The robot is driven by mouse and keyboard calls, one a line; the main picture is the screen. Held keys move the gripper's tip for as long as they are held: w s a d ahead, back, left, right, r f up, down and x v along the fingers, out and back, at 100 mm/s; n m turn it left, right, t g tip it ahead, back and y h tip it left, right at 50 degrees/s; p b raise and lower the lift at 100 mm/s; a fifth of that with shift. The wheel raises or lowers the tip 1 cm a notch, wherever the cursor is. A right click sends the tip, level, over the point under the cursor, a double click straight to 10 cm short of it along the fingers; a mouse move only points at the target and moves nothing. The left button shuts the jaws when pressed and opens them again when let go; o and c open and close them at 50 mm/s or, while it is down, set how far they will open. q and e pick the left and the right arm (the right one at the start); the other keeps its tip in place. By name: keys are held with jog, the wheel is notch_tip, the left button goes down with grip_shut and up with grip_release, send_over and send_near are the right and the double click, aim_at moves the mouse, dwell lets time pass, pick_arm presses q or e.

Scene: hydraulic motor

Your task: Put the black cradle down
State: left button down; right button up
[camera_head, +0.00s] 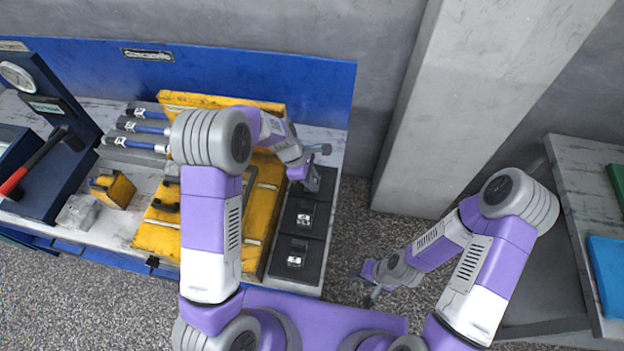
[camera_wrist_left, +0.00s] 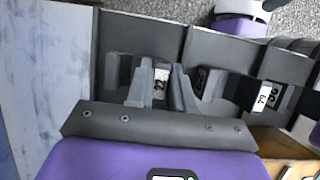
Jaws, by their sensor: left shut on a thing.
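In the left wrist view my left gripper (camera_wrist_left: 160,98) is shut on the black cradle (camera_wrist_left: 161,72), a small dark block with a white label reading 22. The cradle is in or just above the end bay of a dark tray (camera_wrist_left: 140,32); I cannot tell whether it touches the bay floor. In the head view my left gripper (camera_head: 311,182) is over the far bay of this tray (camera_head: 316,221), and the cradle is mostly hidden. My right gripper (camera_head: 371,287) hangs low over the floor; its fingers are too small to judge.
Two similar labelled blocks sit in the nearer bays, one in the middle bay (camera_head: 304,216) and one in the near bay (camera_head: 295,258). A yellow fixture (camera_head: 262,215) stands directly left of the tray. A concrete pillar (camera_head: 440,100) rises to the right, beyond the bench.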

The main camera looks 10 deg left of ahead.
pick_arm(q)
jog(key=c, duration=1.4)
grip_release()
jog(key=shift+f, duration=0.15)
jog(key=shift+c, duration=0.2)
jog(key=o, duration=0.4)
jog(key=shift+o, duration=0.2)
jog(key=p+v, duration=0.9)
jog(key=v, duration=0.3)
jog(key=shift+p, duration=0.3)
jog(key=shift+s, duration=0.1)
